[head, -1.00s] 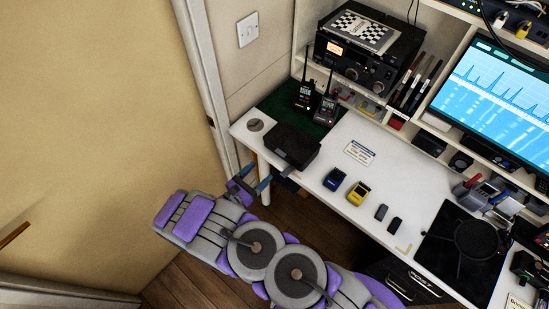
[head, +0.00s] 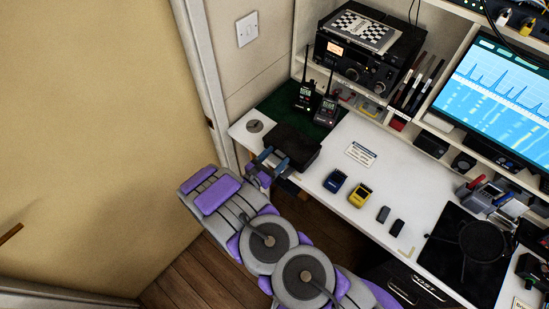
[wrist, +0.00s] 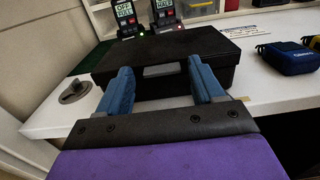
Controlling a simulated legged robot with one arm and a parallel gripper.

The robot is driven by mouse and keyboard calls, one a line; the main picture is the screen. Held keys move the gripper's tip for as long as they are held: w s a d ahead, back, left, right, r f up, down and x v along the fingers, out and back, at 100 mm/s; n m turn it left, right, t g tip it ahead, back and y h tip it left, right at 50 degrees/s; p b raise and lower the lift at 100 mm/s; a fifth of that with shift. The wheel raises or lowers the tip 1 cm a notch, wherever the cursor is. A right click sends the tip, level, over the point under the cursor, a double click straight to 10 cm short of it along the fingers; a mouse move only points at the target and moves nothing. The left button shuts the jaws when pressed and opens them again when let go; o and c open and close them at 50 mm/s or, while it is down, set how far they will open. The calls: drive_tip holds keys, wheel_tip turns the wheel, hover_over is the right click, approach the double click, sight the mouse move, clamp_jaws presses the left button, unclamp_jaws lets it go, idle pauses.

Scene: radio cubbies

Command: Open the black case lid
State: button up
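The black case (head: 293,147) lies on the white desk near its left end, with its lid down. It also fills the middle of the wrist view (wrist: 165,50), with a lighter grey latch or handle patch (wrist: 160,70) on its front. My gripper (head: 270,160) is at the case's front edge. In the wrist view its two blue fingers (wrist: 158,85) are spread apart, one on each side of the front patch, with nothing between them. I cannot tell whether the fingertips touch the case.
Two handheld radios (head: 316,105) stand behind the case on a green mat (head: 275,107). A round grey disc (head: 255,126) is to its left. Blue (head: 335,181) and yellow (head: 359,195) devices lie to its right. A label card (head: 361,154) lies on clear desk.

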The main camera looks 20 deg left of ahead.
clamp_jaws()
idle(0.4)
drive_tip(key=shift+r, duration=0.15)
